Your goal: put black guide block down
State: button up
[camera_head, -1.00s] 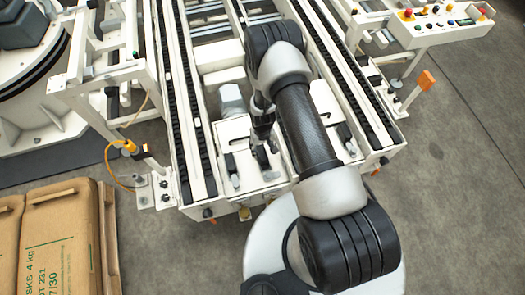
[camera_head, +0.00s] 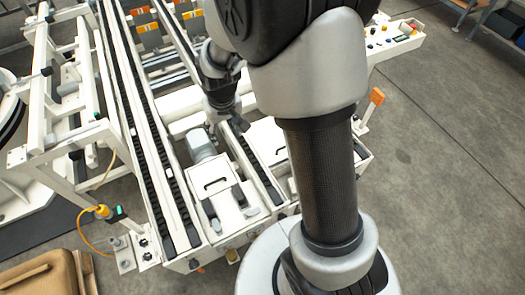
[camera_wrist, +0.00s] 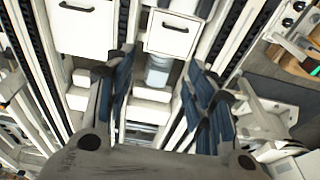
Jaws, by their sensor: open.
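My gripper (camera_head: 240,124) hangs above the middle of the white conveyor frame in the head view, partly behind my own arm. In the wrist view my gripper (camera_wrist: 160,62) is open, its two dark fingers wide apart with nothing held between them. A grey motor-like cylinder (camera_wrist: 158,72) shows beyond the gap; it also shows in the head view (camera_head: 202,146). I cannot pick out the black guide block with certainty among the dark rails and handles.
A white cover with a black handle (camera_head: 217,186) lies at the conveyor's front. Dark chain tracks (camera_head: 150,150) run along the left side. A control panel (camera_head: 398,35) stands at upper right.

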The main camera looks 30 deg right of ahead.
jog(key=s+r+t, duration=0.1)
jog(key=s+r, duration=1)
jog(key=r, duration=0.4)
jog(key=s+r+t, duration=0.1)
jog(key=s+r, duration=0.3)
jog(key=s, duration=0.7)
jog(key=shift+s+t, duration=0.3)
jog(key=shift+s, duration=0.1)
